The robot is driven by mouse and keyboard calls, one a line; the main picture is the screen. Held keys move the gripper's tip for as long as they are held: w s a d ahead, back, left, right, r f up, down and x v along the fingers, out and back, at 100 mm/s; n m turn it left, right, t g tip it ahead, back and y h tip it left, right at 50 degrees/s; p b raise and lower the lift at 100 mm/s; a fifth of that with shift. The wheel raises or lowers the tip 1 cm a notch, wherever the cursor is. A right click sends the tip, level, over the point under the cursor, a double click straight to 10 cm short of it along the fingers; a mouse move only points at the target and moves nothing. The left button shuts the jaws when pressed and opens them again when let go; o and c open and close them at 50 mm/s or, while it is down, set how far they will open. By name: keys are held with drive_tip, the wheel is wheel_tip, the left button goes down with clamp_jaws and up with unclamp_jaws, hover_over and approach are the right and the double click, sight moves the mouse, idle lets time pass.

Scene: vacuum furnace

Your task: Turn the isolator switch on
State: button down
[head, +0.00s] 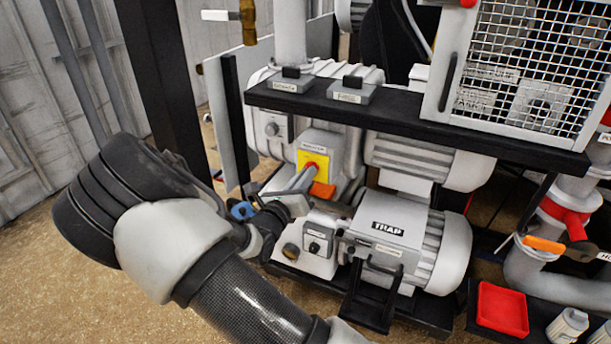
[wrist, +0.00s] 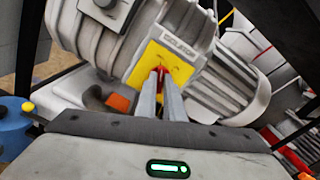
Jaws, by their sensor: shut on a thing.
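The isolator switch is a yellow plate (head: 320,158) with a small red handle (head: 311,165), mounted on a grey box on the pump unit. The plate (wrist: 176,62) and the red handle (wrist: 160,73) also show in the wrist view. My gripper (head: 306,176) reaches the switch from the lower left. In the wrist view its two fingers (wrist: 162,82) are closed on the red handle, which is mostly hidden between them. The handle's exact angle is hard to tell.
An orange lever (head: 322,190) sits just below the switch. A black shelf (head: 420,125) with small labelled boxes overhangs it. The grey TRAP unit (head: 388,235) stands to the right. A red tray (head: 502,308) lies at the lower right. Open floor is at left.

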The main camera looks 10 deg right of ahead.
drive_tip(key=shift+f+m+b, duration=0.1)
drive_tip(key=shift+m+b, duration=1.8)
drive_tip(key=shift+m, duration=3.5)
drive_tip(key=c, duration=1.9)
unclamp_jaws()
drive_tip(key=shift+o, duration=0.2)
drive_tip(key=shift+s, duration=0.1)
drive_tip(key=p+v, duration=0.2)
drive_tip(key=v, duration=1.5)
drive_tip(key=shift+s, duration=0.15)
drive_tip(key=shift+a, duration=0.1)
